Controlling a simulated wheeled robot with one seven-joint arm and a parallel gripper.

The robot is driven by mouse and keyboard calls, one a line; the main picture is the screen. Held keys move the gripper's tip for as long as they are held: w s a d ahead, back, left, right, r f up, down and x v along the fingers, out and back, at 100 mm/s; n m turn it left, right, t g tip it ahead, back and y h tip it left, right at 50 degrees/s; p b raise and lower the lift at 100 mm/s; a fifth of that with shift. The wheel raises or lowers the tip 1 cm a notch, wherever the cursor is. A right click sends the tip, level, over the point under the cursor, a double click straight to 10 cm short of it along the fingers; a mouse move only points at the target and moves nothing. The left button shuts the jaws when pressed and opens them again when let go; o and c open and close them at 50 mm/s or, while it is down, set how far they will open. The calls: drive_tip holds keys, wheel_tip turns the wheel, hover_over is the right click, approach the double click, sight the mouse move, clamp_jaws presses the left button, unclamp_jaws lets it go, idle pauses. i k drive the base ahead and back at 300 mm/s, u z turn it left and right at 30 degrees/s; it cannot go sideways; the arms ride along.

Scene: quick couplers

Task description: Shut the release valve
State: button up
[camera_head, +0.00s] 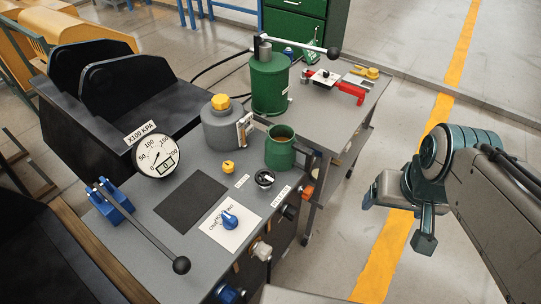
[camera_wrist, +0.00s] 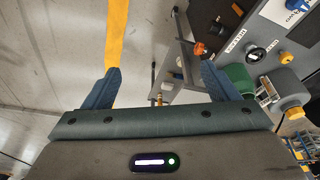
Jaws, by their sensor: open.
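A blue knob (camera_head: 230,219) stands on a white plate (camera_head: 218,236). A black round knob (camera_head: 264,179) lies between two small labels and also shows in the wrist view (camera_wrist: 257,55). An orange knob (camera_head: 307,193) is on the bench's right side, also in the wrist view (camera_wrist: 200,48). My gripper (camera_head: 396,220) is open and empty, right of the bench over the floor, touching nothing.
A pressure gauge (camera_head: 159,156), a long black-knobbed lever (camera_head: 145,232), a grey bottle (camera_head: 222,125) and a green pot (camera_head: 281,147) stand on the bench. Behind are a green cylinder (camera_head: 270,84) and a red tool (camera_head: 347,90). The floor beside the yellow line (camera_head: 385,255) is clear.

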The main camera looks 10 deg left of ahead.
sight(268, 180)
drive_tip(key=z, duration=1)
drive_tip(key=i, duration=1.1)
drive_tip(key=u, duration=2.2)
